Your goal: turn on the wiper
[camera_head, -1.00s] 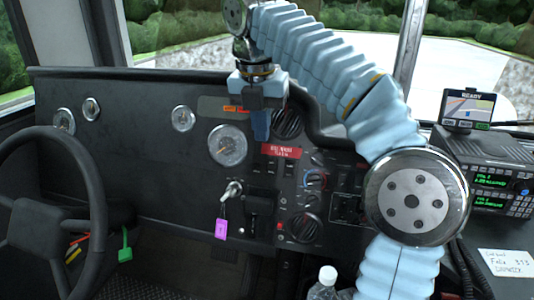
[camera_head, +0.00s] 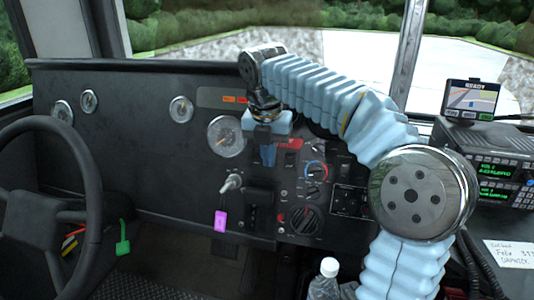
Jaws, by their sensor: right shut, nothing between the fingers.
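The dashboard (camera_head: 150,150) carries the controls; I cannot tell which one is for the wiper. My left gripper is not in view.
A steering wheel (camera_head: 95,190) stands at the left. A key with a purple tag (camera_head: 220,221) hangs below the large gauge (camera_head: 225,136). A radio unit (camera_head: 500,178) and a small screen (camera_head: 471,100) are at the right. A clear bottle (camera_head: 325,282) stands at the bottom.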

